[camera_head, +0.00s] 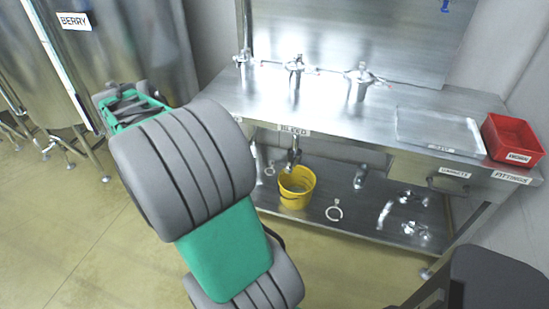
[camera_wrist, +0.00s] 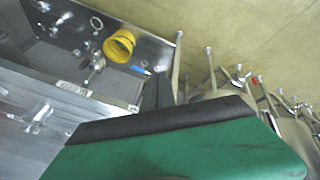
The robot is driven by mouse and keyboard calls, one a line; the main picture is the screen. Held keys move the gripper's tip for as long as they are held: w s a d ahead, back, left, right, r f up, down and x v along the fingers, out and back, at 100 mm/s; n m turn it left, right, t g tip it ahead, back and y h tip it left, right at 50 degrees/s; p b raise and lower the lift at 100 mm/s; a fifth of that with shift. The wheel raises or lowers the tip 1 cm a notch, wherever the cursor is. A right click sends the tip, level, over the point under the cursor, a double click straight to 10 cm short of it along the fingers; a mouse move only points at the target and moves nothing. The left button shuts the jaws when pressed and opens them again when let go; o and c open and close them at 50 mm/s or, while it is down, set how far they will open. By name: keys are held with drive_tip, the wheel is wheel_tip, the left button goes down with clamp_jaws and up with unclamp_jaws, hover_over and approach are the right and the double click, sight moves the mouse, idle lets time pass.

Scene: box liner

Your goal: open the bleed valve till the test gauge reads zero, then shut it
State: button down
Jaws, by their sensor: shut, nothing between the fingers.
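The bleed valve (camera_head: 293,154) hangs under the front edge of the steel bench, below a small label (camera_head: 295,130) that seems to read BLEED. It also shows in the wrist view (camera_wrist: 96,66). A yellow bucket (camera_head: 297,188) stands on the lower shelf beneath it, also in the wrist view (camera_wrist: 120,45). I cannot make out the valve's handle position. I cannot pick out the test gauge or a reading in either view. My gripper (camera_wrist: 158,90) is shut and empty, apart from the valve. In the head view my arm's end is left of the bench.
The bench top (camera_head: 320,105) carries several metal fittings, a shallow tray (camera_head: 440,131) and a red bin (camera_head: 512,140). A tank (camera_head: 100,50) labelled BERRY stands at left. Floor (camera_head: 60,225) is clear in front.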

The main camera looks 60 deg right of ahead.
drive_tip(key=s+d+f+m+g+b, duration=0.1)
drive_tip(key=d+f, duration=0.1)
drive_tip(key=d, duration=0.3)
drive_tip(key=s+d+f+m+g, duration=0.1)
drive_tip(key=d+f+m, duration=0.15)
drive_tip(key=d, duration=0.25)
drive_tip(key=m+g+h+b, duration=0.1)
drive_tip(key=m+g+b, duration=0.1)
drive_tip(key=m+g, duration=0.1)
approach(290, 160)
drive_tip(key=d+f, duration=0.3)
drive_tip(key=f, duration=0.1)
drive_tip(key=shift+d+f, duration=0.25)
drive_tip(key=shift+d, duration=0.15)
drive_tip(key=shift+t, duration=0.3)
